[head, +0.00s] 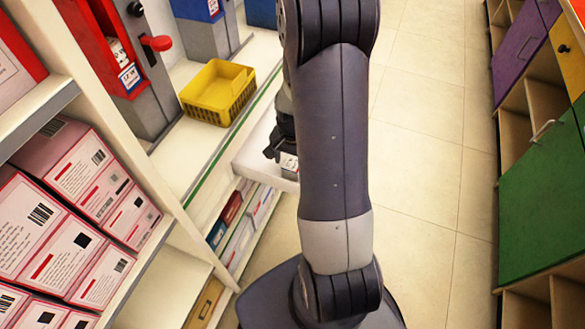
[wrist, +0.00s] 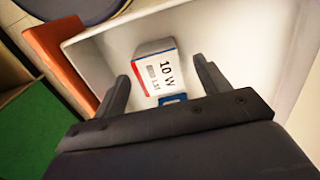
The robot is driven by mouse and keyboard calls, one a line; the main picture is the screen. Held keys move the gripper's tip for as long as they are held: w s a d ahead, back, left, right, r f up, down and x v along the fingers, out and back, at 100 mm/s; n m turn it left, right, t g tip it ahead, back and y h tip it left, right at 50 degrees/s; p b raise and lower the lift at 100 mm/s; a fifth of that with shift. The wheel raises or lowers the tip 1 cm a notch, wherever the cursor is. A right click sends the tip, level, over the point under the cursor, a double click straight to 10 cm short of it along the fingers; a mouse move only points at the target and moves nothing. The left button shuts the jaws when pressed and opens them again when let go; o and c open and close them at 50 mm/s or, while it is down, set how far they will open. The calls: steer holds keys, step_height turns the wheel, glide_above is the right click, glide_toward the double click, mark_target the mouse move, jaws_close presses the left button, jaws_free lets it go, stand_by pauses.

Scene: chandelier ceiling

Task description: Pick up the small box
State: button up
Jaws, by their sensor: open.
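The small box (wrist: 155,75) is white with red and blue edges and "10 W" printed on it. In the wrist view it lies inside a white tray (wrist: 90,52). My gripper (wrist: 161,68) is open, with one finger on each side of the box and visible gaps between. I cannot tell how far above the box the fingertips are. In the head view my gripper (head: 276,146) shows at the left edge of my arm, over the white tray (head: 254,150). My arm hides most of that spot.
A yellow basket (head: 216,92) and red-and-grey dispensers (head: 128,62) stand on the counter at the left. Pink-and-white boxes (head: 70,215) fill the shelves at lower left. Green and purple cabinets (head: 545,190) line the right. The tiled floor (head: 425,150) between is clear.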

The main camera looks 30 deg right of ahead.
step_height(320, 180, down, 2)
steer(key=shift+f, duration=0.1)
steer(key=c, duration=1.1)
